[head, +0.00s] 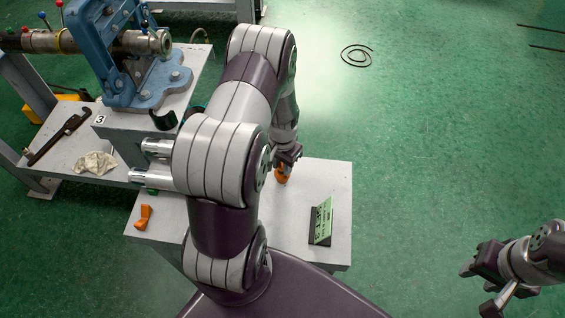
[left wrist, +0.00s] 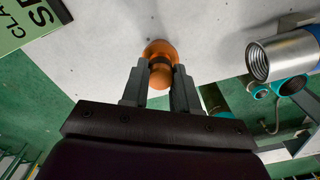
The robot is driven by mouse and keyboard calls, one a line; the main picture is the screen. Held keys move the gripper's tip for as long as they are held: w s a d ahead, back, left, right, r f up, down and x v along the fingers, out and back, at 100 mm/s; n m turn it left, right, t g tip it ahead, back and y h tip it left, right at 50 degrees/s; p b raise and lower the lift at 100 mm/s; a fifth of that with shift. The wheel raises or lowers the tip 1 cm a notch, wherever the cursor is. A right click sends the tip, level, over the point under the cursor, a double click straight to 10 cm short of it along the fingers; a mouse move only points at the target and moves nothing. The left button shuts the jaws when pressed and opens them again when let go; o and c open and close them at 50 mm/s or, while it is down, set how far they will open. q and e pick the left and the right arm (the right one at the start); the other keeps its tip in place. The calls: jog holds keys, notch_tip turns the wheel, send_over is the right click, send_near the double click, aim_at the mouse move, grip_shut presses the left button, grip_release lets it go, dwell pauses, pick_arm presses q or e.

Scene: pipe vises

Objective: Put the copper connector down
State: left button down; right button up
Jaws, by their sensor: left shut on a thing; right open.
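The copper connector (head: 281,178) is a small orange-brown piece over the right part of the small grey table (head: 285,225). My left gripper (head: 287,160) is shut on it from above. In the left wrist view the connector (left wrist: 161,48) sits between the two fingertips (left wrist: 159,80), with its rounded end beyond them over the pale tabletop. I cannot tell whether it touches the tabletop. My left arm hides the middle of the table. My right gripper (head: 482,282) is open and empty, off to the right over the floor.
A green sign (head: 321,221) stands on the table to the right. An orange fitting (head: 145,217) lies at the left. Silver pipe ends (head: 156,147) show beside my arm. A blue vise (head: 115,55) stands on a bench behind. Tabletop around the connector is clear.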

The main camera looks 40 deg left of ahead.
pick_arm(q)
jog(key=c, duration=0.8)
grip_release()
jog(key=shift+f, duration=0.1)
jog(key=shift+c, duration=0.2)
notch_tip(320, 180, up, 12)
jog(key=s+d+r, duration=0.3)
jog(key=s+d, duration=0.1)
jog(key=d, duration=0.2)
jog(key=s+d+r+t, duration=0.1)
jog(key=s+d+r, duration=0.2)
jog(key=d, duration=0.4)
jog(key=shift+s+r, duration=0.2)
jog(key=shift+s, duration=0.3)
jog(key=shift+o, duration=0.3)
jog(key=shift+w+d, duration=0.1)
jog(key=shift+d, duration=0.05)
